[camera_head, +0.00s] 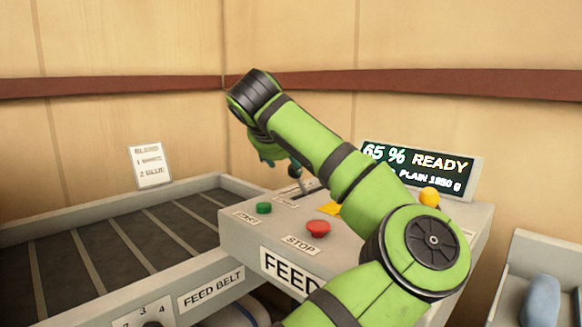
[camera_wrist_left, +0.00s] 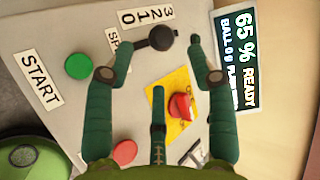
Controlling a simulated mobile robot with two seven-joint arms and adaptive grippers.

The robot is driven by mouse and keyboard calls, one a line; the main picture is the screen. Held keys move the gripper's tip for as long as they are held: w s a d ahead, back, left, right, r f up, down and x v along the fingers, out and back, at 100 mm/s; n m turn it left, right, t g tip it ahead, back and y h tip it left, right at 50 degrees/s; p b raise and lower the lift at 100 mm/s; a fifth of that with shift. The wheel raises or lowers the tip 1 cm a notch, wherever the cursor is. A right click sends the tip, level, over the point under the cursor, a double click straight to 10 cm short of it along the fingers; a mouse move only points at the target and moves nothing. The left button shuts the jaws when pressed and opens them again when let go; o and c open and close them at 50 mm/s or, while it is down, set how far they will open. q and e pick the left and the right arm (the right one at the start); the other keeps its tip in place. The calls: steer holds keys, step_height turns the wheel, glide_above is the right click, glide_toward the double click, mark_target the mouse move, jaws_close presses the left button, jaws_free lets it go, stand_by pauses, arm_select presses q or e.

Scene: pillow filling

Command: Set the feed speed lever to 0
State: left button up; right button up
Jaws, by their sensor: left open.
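The feed speed lever (camera_head: 296,171) stands up from the top of the grey feed console, its dark knob partly behind my left gripper (camera_head: 280,158). A scale label (camera_wrist_left: 147,16) reading 3 2 1 0 lies beside the knob. Which number the lever stands at is unclear. My right gripper is out of view.
Near the lever are a green START button (camera_head: 264,208), a red STOP button (camera_head: 317,228) and a red switch (camera_wrist_left: 181,107) on a yellow plate. A display (camera_head: 420,168) reads 65 % READY. The feed belt (camera_head: 110,245) is at left, a grey bin (camera_head: 545,250) at right.

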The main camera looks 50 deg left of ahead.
arm_select(q)
steer(key=shift+v, duration=1.85)
